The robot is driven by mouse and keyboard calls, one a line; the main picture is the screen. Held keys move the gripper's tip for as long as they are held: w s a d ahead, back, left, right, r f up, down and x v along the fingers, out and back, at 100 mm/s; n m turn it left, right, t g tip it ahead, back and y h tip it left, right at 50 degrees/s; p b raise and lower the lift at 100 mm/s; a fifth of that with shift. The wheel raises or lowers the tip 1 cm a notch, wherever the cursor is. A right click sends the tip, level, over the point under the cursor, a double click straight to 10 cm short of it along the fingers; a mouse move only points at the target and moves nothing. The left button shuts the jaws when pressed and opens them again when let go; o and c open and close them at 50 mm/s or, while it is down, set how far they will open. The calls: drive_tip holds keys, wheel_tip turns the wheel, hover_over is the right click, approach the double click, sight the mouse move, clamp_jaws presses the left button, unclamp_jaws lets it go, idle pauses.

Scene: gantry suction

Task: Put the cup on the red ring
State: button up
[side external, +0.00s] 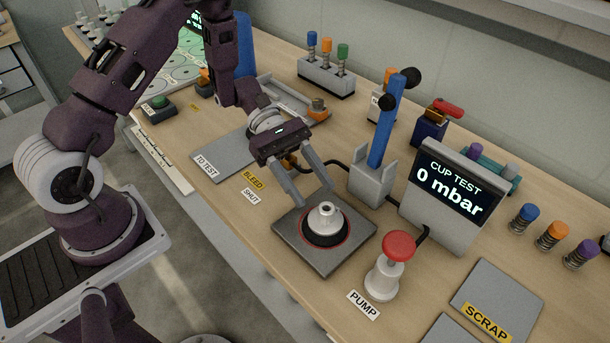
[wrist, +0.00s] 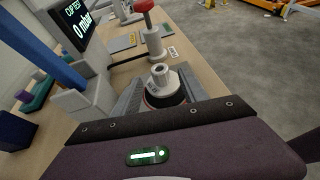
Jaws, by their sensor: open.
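The cup (side external: 324,219), a white stepped cone with a dark hole in its top and a dark lower part, stands upright within the red ring (side external: 347,238) on a square grey plate (side external: 291,247). It also shows in the wrist view (wrist: 161,77), between my fingers. My gripper (side external: 314,195) is open. Its two grey fingers are above and just behind the cup in the side view, apart from each other, with nothing held between them. Whether a finger touches the cup cannot be told.
A white pump with a red knob (side external: 399,246) stands right of the plate. Behind are a blue post in a grey holder (side external: 372,186) and a display (side external: 447,195) reading 0 mbar. Spring-mounted cups (side external: 552,235) stand far right.

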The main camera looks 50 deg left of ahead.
drive_tip(key=s+a+r+m+g+y, duration=0.1)
drive_tip(key=s+r+m+y, duration=0.3)
drive_tip(key=r, duration=0.3)
drive_tip(key=s+a+r+m+y, duration=0.1)
drive_tip(key=s+r+m+y, duration=0.1)
drive_tip(key=s+r+m, duration=0.4)
drive_tip(key=s+a+r+m+t+y, duration=0.6)
drive_tip(key=s+r+t+y, duration=0.1)
drive_tip(key=t, duration=0.1)
drive_tip(key=shift+s+a+r+m, duration=0.15)
drive_tip(key=shift+s+r+m, duration=0.1)
drive_tip(key=shift+r+m, duration=0.05)
drive_tip(key=shift+o, duration=0.3)
